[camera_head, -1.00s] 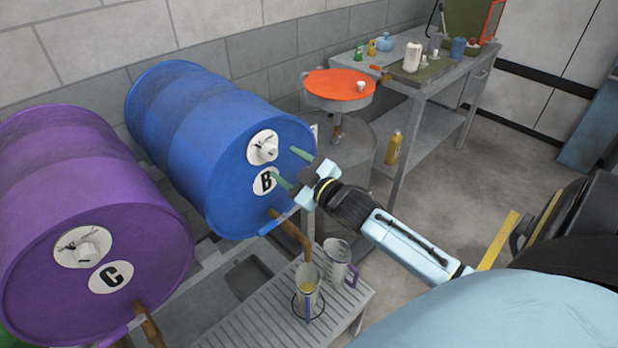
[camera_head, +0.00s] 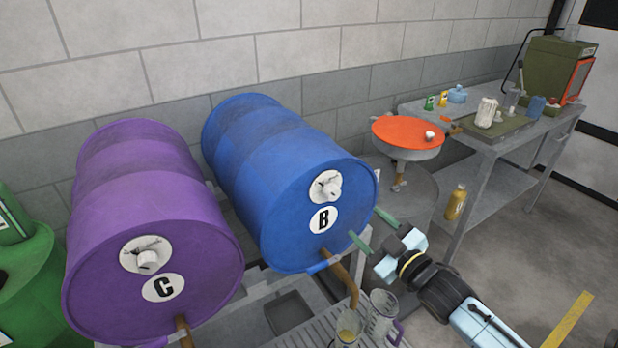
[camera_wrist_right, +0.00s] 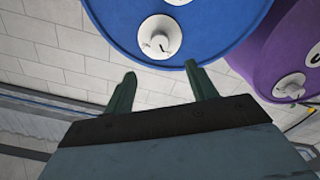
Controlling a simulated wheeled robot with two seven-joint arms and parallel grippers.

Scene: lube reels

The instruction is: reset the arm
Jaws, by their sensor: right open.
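My right gripper (camera_head: 368,230) is open and empty, with its two green fingers apart in front of the lower right of the blue drum B (camera_head: 268,170). In the right wrist view the fingers (camera_wrist_right: 160,90) point toward the blue drum (camera_wrist_right: 180,35), with nothing between them. I cannot tell whether a fingertip touches the drum. My right arm comes in from the lower right of the head view. My left gripper is not in view.
A purple drum C (camera_head: 150,225) lies left of the blue one, with a green drum (camera_head: 28,290) further left. Two jugs, one (camera_head: 348,325) holding yellowish liquid, stand below drum B. An orange-topped stand (camera_head: 405,135) and a workbench (camera_head: 480,140) are behind. Floor at right is clear.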

